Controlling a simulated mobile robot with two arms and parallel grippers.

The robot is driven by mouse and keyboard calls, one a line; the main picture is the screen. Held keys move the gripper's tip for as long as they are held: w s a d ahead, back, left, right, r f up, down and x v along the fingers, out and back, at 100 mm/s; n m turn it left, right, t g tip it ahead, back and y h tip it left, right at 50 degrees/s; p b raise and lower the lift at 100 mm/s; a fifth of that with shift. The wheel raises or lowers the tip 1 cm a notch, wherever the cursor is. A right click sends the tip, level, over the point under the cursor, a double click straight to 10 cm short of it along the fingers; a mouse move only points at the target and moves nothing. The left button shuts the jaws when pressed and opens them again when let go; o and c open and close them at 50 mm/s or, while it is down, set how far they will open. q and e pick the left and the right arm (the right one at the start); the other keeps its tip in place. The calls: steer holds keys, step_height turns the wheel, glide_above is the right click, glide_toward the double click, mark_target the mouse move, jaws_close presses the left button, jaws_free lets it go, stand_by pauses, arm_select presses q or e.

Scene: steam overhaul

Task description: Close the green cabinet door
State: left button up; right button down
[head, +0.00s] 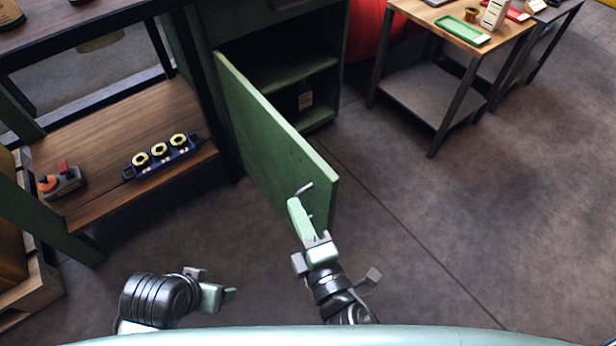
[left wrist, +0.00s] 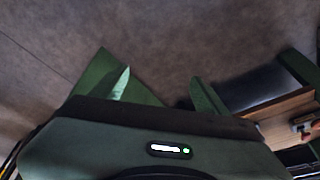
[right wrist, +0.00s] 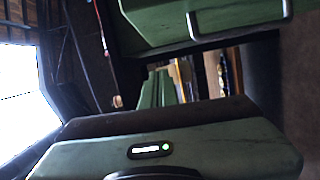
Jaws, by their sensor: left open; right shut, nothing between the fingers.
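The green cabinet door (head: 265,150) stands wide open, swung out from the dark green cabinet (head: 285,75), whose shelves show. A metal handle (head: 304,188) is on the door's outer face near its free edge. My right gripper (head: 297,218) is shut and empty, in front of that face just below the handle in the head view; contact cannot be told. In the right wrist view, a green panel with a metal handle (right wrist: 192,25) lies above the closed fingers (right wrist: 155,90). My left gripper (head: 213,283) is open and empty, low at the left; its fingers (left wrist: 162,88) are apart.
A workbench with a wooden lower shelf (head: 110,150) stands left of the door, holding a blue rack (head: 160,163) of yellow-ringed parts. A small table (head: 430,85) with a green tray (head: 462,32) stands at the back right. The floor (head: 480,230) at right is clear.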

mark_target(299, 159)
arm_select(q)
steer(key=s+p+x, duration=0.1)
steer(key=p+x, duration=0.1)
steer(key=x, duration=0.6)
steer(key=shift+d, duration=0.2)
arm_select(e)
steer(key=shift+t, duration=0.3)
steer(key=shift+w+r, duration=0.3)
steer(key=shift+w, duration=1.65)
steer(key=shift+w+r, duration=0.3)
steer(key=shift+w, duration=1.65)
steer(key=shift+w+r, duration=0.3)
steer(key=shift+w, duration=1.65)
arm_select(q)
steer(key=shift+s+f+p, duration=0.1)
steer(key=shift+f+p, duration=0.05)
steer(key=shift+p, duration=0.15)
arm_select(e)
steer(key=shift+w+d+n+y, duration=0.1)
steer(key=shift+d+n+y, duration=0.1)
steer(key=shift+n+y, duration=0.1)
